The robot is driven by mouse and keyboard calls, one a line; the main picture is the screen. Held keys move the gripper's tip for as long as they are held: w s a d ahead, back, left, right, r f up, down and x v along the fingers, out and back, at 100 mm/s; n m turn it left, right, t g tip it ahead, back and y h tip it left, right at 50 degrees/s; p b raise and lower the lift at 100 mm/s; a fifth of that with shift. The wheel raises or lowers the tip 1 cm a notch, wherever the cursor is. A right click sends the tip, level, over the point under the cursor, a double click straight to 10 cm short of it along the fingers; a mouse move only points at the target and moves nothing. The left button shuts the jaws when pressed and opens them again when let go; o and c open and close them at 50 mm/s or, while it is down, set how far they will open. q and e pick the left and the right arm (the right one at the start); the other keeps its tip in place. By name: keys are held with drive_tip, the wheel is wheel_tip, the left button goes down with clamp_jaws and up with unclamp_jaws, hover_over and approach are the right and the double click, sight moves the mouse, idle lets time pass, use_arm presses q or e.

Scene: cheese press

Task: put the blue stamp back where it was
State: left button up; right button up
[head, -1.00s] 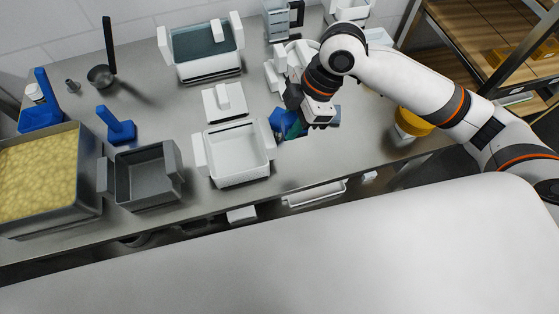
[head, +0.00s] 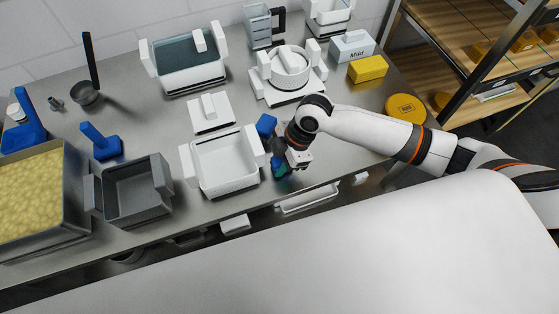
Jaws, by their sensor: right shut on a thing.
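My right gripper (head: 290,164) is low over the front part of the steel table, just right of the white tub (head: 221,185). It is shut on a blue thing with a teal part (head: 279,168), seemingly the blue stamp. Its shape is mostly hidden by the gripper, and I cannot tell whether it touches the table. A separate small blue block (head: 266,124) lies on the table behind it, close to my wrist. My left gripper is not in view.
White lid (head: 210,113), white press (head: 287,72), "Mild" box (head: 351,46), yellow block (head: 368,68) and yellow wheel (head: 405,108) stand around. At left are a grey tub (head: 138,192), blue tool (head: 101,143) and curd vat (head: 35,205). The table right of my gripper is clear.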

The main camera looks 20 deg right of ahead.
drive_tip(key=shift+f, duration=0.1)
drive_tip(key=o, duration=0.8)
drive_tip(key=v, duration=1.2)
